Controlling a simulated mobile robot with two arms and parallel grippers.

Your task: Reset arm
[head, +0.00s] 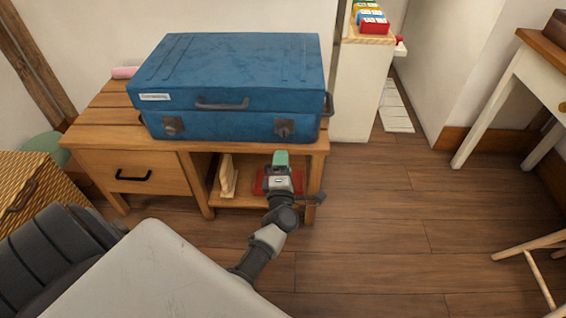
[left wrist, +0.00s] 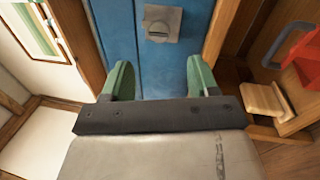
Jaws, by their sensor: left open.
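My left gripper (head: 281,158) has green fingertips and stands in front of the wooden bench's open compartment, below the right part of the blue suitcase (head: 230,85). In the left wrist view its two fingers (left wrist: 161,80) are apart, with nothing between them. The blue suitcase (left wrist: 150,45) and one of its latches show beyond the fingers; I cannot tell the gap to it. My left arm reaches out from the bottom of the head view. My right gripper is in neither view.
The wooden bench (head: 135,160) carries the suitcase. Its compartment holds a light wooden piece (head: 228,178) and a red item (head: 262,183), partly hidden by my arm. A woven box (head: 40,180) stands at left, a white table (head: 510,90) at right. Floor between is clear.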

